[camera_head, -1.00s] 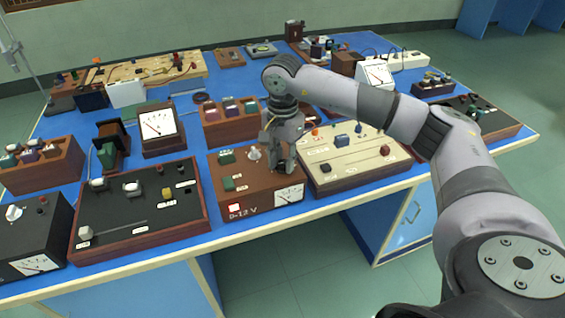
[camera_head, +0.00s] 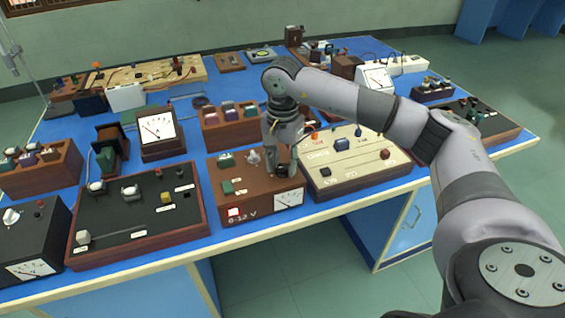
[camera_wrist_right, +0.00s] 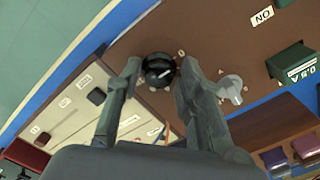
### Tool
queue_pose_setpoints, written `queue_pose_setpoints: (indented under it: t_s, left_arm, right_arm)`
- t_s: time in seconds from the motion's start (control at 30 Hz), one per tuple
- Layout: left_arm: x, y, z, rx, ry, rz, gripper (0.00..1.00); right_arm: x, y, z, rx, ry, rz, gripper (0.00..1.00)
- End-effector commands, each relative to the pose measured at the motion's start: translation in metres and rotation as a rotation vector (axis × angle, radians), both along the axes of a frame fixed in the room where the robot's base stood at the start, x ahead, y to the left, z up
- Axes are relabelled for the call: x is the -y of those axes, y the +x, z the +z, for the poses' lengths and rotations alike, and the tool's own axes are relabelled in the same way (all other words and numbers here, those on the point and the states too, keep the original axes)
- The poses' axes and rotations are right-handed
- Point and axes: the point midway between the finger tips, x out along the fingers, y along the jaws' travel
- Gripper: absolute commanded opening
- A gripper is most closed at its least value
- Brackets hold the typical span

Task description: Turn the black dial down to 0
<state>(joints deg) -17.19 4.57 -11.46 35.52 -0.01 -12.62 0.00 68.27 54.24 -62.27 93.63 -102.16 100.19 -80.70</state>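The black dial (camera_wrist_right: 158,68) is round, with a white mark, and sits on the brown power supply box (camera_head: 240,202) marked 0-12 V, beside its meter. Small white scale labels surround it in the right wrist view. My right gripper (camera_head: 281,165) points down over the box's right part and largely hides the dial in the head view. In the wrist view its two fingers (camera_wrist_right: 160,72) are apart, one on each side of the dial, with narrow gaps showing. Whether they reach down around it, I cannot tell. My left gripper is not in view.
A silver toggle or knob (camera_wrist_right: 230,87) is close to one finger. A green block (camera_wrist_right: 291,62) is farther along the box. A cream panel (camera_head: 350,172) stands close on the right. A black panel unit (camera_head: 140,215) stands on the left.

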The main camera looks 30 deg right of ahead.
Motion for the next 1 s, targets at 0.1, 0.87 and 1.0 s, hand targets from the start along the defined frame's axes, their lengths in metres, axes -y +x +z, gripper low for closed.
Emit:
queue_pose_setpoints:
  t_s: [0.1, 0.87, 1.0]
  left_arm:
    - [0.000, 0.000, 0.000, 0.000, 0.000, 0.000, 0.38]
    - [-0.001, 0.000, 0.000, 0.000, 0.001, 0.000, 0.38]
    - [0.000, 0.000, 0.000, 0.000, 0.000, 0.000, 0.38]
  right_arm:
    - [0.000, 0.000, -0.001, -0.002, 0.000, 0.000, 0.44]
    - [-0.001, 0.000, 0.073, 0.002, 0.001, 0.001, 0.46]
    - [0.000, 0.000, 0.098, 0.001, 0.000, 0.000, 0.46]
